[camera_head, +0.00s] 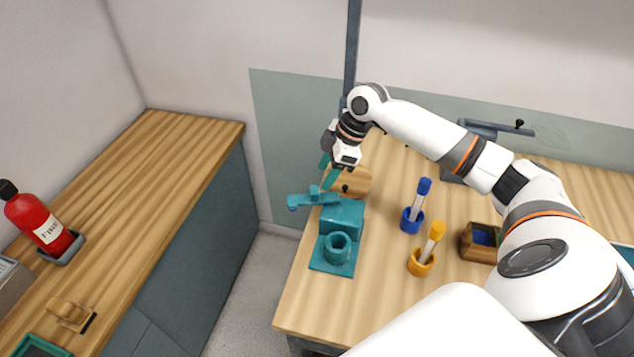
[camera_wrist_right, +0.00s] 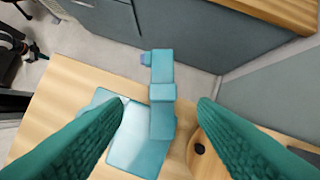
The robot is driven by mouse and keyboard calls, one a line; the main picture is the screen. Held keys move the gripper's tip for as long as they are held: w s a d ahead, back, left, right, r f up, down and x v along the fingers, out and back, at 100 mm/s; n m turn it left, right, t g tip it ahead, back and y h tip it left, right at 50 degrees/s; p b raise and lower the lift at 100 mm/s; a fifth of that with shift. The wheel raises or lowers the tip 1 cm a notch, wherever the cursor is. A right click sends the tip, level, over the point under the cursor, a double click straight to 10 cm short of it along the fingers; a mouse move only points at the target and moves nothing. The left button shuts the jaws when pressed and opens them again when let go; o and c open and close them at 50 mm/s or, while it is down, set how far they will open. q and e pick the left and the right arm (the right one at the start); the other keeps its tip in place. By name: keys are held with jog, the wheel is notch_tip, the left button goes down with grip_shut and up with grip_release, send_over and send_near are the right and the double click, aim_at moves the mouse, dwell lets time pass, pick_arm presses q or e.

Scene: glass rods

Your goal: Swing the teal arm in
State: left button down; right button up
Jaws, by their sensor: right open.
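The teal arm (camera_head: 313,199) sticks out to the left from the top of a teal stand (camera_head: 343,215), past the table's left edge, with a small blue end piece. A teal cup (camera_head: 338,248) sits on the stand's base plate in front. My right gripper (camera_head: 328,170) is just above and behind the teal arm, pointing down. In the right wrist view the teal arm (camera_wrist_right: 162,120) shows in the gap between my two open green fingers (camera_wrist_right: 161,100), with space on both sides. Whether the fingertips are down at its level I cannot tell. My left gripper is not in view.
A round wooden piece (camera_head: 352,181) is close beside my right gripper. A blue holder (camera_head: 411,221) and an orange holder (camera_head: 421,263) each hold a capped rod to the right. A wooden box (camera_head: 480,242) is further right. The table's front left is clear.

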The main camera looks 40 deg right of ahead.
aim_at(316, 190)
jog(key=p+x, duration=0.1)
jog(key=x, duration=0.4)
jog(key=shift+w+d, duration=0.1)
jog(key=shift+d, duration=0.05)
jog(key=shift+w+a+f, duration=0.1)
jog(key=shift+a+f, duration=0.1)
jog(key=shift+f, duration=0.4)
jog(key=shift+a+f, duration=0.1)
jog(key=shift+f, duration=0.05)
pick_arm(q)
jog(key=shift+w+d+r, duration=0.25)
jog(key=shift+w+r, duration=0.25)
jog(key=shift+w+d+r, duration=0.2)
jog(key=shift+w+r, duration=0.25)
pick_arm(e)
jog(key=shift+c, duration=0.2)
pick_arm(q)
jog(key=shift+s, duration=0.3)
pick_arm(e)
grip_shut()
